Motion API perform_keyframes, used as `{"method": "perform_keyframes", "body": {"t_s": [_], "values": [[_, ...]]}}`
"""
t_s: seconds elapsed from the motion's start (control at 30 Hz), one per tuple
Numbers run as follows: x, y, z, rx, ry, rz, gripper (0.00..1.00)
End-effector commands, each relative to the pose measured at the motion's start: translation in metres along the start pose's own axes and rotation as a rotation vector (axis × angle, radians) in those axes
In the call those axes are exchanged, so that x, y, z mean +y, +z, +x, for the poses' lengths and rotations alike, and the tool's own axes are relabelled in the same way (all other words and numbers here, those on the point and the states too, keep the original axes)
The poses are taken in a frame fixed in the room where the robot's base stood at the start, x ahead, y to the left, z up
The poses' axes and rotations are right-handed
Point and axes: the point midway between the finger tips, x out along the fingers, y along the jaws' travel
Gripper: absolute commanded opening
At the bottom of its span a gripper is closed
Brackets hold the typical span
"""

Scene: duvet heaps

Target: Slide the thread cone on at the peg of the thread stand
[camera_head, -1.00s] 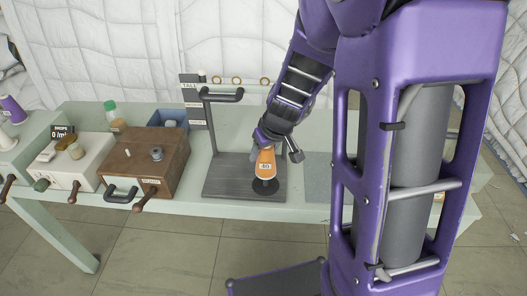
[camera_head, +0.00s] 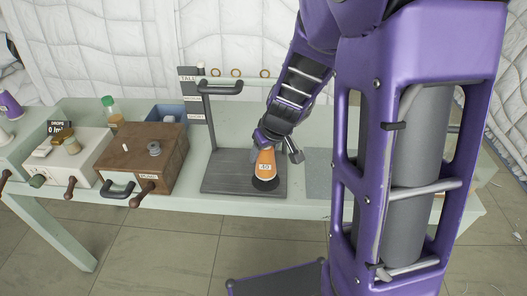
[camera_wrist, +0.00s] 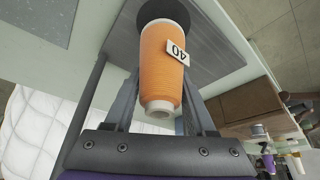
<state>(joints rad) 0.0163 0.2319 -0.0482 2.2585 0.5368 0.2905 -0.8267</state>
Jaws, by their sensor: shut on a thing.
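The thread cone (camera_head: 265,161) is orange with a white label reading 40. It also shows in the wrist view (camera_wrist: 160,60), with a pale hollow core at its near end. My gripper (camera_head: 276,147) is shut on the cone, its fingers on either side in the wrist view (camera_wrist: 160,85). The thread stand (camera_head: 225,180) has a flat dark grey base and an upright post with a handle-like bar at the top. The cone stands roughly upright over a round black disc (camera_head: 265,185) at the base's right part. The peg is hidden; I cannot tell whether the cone touches the disc.
A brown wooden box (camera_head: 125,155) with handles stands left of the stand. A white box (camera_head: 62,165), a green-capped bottle (camera_head: 110,110) and a blue bin (camera_head: 168,112) are farther left or behind. A grey mat (camera_head: 318,170) lies to the right.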

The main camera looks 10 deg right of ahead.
Motion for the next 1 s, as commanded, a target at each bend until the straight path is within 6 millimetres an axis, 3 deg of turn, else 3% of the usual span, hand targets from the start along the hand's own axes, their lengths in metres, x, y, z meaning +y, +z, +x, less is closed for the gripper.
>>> {"method": "perform_keyframes", "body": {"t_s": [1.0], "values": [[0.0,0.011,0.024,0.0,0.0,0.0,0.0]]}}
